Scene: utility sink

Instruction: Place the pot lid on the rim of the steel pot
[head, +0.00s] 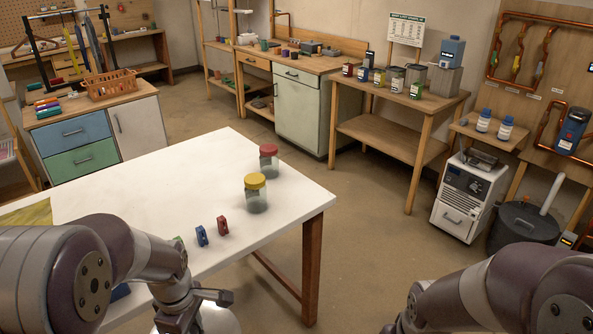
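I cannot make out the steel pot or a loose pot lid in the head view. My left arm comes in from the left over the near edge of the white table, and the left gripper (197,299) is at its lower end near the bottom of the picture. Its fingers cannot be made out, so its opening is unclear. My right arm fills the bottom right corner, and its gripper is out of the picture.
The white table (150,185) holds a red-lidded jar (269,161), a yellow-lidded jar (256,194), a blue clip (201,236) and a red clip (222,226). A dark lidded drum (525,223) stands on the floor at right. Open floor lies right of the table.

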